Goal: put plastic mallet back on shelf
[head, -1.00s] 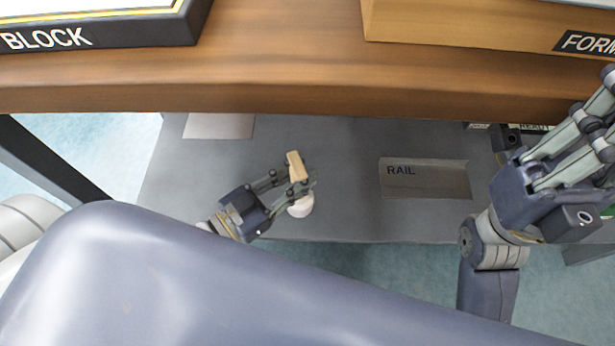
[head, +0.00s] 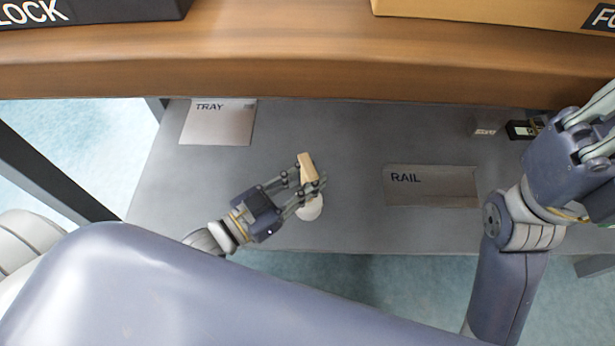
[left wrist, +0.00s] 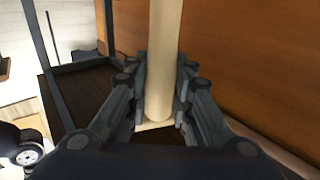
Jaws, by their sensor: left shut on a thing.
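My left gripper (head: 303,190) is shut on the plastic mallet (head: 307,168), over the front part of the grey lower shelf (head: 340,150). In the head view a tan end shows above the fingers and a white rounded part below them. In the left wrist view a pale cylindrical length of the mallet (left wrist: 163,60) runs between the fingers (left wrist: 160,105); the fingers hide part of it. Whether the mallet touches the shelf cannot be told. My right gripper (head: 590,135) is at the right edge, partly cut off, apart from the mallet.
A wooden bench top (head: 270,65) overhangs the shelf's back. Flat pieces marked TRAY (head: 218,125) and RAIL (head: 430,190) lie on the shelf. Small dark items (head: 522,130) sit at its back right. A dark leg (head: 50,165) stands left.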

